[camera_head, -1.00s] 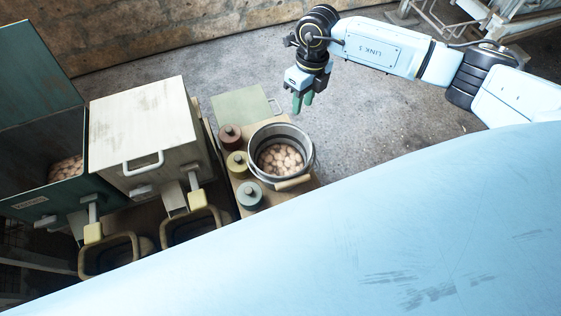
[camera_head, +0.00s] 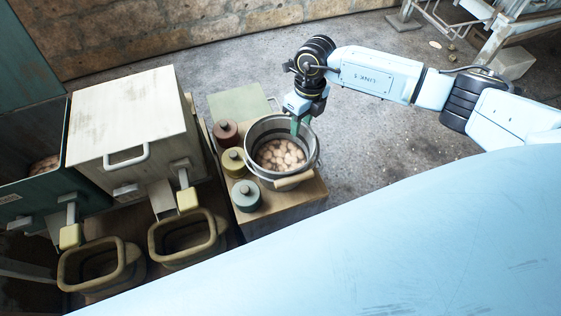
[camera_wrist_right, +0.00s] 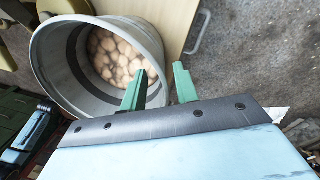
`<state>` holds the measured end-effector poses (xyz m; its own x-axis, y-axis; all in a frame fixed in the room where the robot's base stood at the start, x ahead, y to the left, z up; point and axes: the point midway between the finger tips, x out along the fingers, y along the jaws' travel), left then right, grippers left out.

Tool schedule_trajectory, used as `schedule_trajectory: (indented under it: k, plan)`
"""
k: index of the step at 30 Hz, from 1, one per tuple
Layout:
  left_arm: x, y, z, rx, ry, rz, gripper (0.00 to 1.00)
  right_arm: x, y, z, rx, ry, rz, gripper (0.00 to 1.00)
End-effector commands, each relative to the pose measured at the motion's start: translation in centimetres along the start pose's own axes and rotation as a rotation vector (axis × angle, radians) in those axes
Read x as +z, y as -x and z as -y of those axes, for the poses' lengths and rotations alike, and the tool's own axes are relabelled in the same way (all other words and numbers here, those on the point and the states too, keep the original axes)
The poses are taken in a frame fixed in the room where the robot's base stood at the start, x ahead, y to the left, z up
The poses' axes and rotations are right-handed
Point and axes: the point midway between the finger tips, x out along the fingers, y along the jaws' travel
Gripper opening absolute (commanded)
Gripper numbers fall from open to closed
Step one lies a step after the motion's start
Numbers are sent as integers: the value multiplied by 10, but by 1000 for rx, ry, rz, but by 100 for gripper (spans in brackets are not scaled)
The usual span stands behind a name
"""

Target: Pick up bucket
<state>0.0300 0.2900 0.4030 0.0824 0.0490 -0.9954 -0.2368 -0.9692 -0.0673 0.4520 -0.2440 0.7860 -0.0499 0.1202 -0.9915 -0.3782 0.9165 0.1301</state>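The bucket (camera_head: 309,152) is a round grey metal pail with a tan handle grip (camera_head: 294,181) at its front. It stands upright on a small wooden stand and holds several brownish, potato-like lumps (camera_head: 279,154). My right gripper (camera_head: 296,127) is at the bucket's far right rim. One finger overlaps the bucket's inside (camera_wrist_right: 75,70), and the other shows beyond the rim, over the floor. I cannot tell how deep the fingers reach. My left gripper is not in view.
Three lidded canisters, red (camera_head: 225,131), yellow (camera_head: 233,161) and teal (camera_head: 246,196), stand left of the bucket. A pale metal box (camera_head: 130,115) and a dark green bin (camera_head: 40,190) are farther left. Floor (camera_head: 400,140) to the right is clear.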

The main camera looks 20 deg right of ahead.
Motion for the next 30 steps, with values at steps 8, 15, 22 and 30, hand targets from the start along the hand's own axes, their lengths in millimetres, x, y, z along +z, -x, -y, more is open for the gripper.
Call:
schedule_trajectory:
  k: [8, 15, 22, 30]
  plan:
    - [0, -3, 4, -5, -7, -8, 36, 0, -6, 0, -1, 0, 1, 30]
    - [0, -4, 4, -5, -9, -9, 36, 0, -6, 0, -1, 0, 1, 2]
    - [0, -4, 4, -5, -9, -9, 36, 0, -7, 1, -2, -1, 0, 0]
    - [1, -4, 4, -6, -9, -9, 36, 0, -7, 1, -3, -2, 0, 0]
